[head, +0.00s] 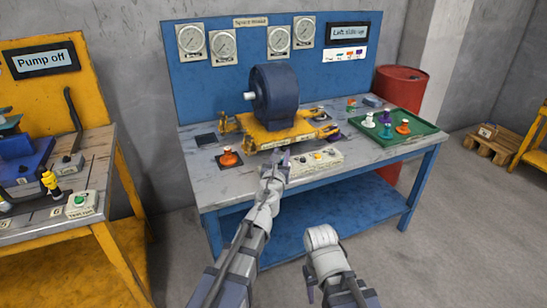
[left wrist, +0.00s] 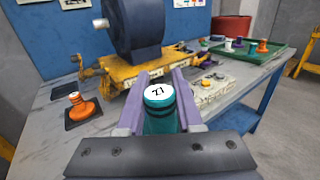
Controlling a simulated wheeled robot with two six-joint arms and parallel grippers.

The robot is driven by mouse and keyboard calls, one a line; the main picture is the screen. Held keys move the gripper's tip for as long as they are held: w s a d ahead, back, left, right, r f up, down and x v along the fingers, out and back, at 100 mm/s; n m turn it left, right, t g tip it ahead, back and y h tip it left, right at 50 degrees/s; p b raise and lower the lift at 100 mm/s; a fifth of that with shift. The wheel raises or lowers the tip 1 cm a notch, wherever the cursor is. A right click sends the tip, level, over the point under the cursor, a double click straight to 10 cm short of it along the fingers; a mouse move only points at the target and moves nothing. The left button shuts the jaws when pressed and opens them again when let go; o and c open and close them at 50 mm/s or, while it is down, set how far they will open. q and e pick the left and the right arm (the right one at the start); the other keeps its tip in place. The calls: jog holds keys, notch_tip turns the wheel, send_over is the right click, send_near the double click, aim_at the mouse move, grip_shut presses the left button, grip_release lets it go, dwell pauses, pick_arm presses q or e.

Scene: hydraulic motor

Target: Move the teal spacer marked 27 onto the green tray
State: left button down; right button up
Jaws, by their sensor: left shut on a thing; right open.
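My left gripper (left wrist: 160,85) is shut on the teal spacer (left wrist: 160,101), which stands upright between the fingers in the left wrist view. Its white top carries a dark mark that looks like 27, upside down. In the head view the left gripper (head: 280,158) is at the front of the yellow motor fixture, and I cannot make out the spacer there. The green tray (head: 418,139) lies at the right end of the blue bench and also shows in the left wrist view (left wrist: 276,62).
The tray holds several coloured pieces, including an orange one (head: 403,128). The motor (head: 275,95) on its yellow fixture (head: 258,136) and a pale button box (head: 318,160) stand near the left gripper. An orange spacer (head: 229,158) sits on a dark pad to the left.

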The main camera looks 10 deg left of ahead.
pick_arm(q)
notch_tip(320, 180, up, 22)
jog(key=p, duration=2.2)
jog(key=shift+r, duration=0.25)
